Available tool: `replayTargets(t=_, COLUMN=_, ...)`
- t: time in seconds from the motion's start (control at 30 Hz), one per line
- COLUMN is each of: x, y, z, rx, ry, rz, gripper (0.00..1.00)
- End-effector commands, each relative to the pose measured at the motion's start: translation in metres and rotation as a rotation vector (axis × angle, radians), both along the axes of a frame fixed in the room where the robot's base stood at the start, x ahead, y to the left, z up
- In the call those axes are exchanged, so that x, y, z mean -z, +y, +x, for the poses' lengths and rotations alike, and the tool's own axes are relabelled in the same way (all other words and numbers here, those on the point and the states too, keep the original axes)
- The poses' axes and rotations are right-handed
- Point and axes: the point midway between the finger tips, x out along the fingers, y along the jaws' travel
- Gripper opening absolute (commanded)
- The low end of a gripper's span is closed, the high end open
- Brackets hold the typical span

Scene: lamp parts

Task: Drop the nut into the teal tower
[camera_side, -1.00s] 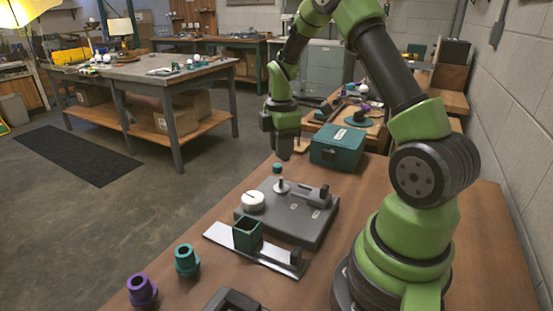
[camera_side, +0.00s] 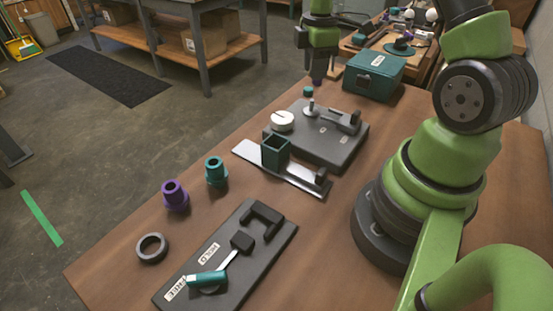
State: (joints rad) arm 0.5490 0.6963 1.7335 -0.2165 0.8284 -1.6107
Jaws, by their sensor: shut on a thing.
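My gripper (camera_side: 317,78) points down at the top of the view, behind the grey fixture plate. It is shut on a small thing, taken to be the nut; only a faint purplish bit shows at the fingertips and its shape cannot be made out. A teal flanged tower (camera_side: 215,171), round and hollow with an open top, stands upright on the table. It is well in front of and to the left of my gripper, apart from it. A similar purple tower (camera_side: 174,195) stands to its left.
The grey plate (camera_side: 340,150) bears a white dial and a pin. A square green holder (camera_side: 276,151) stands on a metal strip. A teal box (camera_side: 374,75), dark ring (camera_side: 152,248) and lever board (camera_side: 262,258) are around.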

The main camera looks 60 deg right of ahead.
Motion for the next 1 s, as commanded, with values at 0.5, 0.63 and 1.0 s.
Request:
replayTargets(t=0.5, x=0.0, y=0.099, z=0.006, rx=-0.12, ry=0.002, rz=0.001, gripper=0.0)
replayTargets(t=0.63, x=0.0, y=0.141, z=-0.003, rx=-0.168, ry=0.001, rz=0.0, gripper=0.0)
replayTargets(t=1.0, x=0.011, y=0.174, z=-0.016, rx=-0.201, ry=0.003, rz=0.001, gripper=0.0)
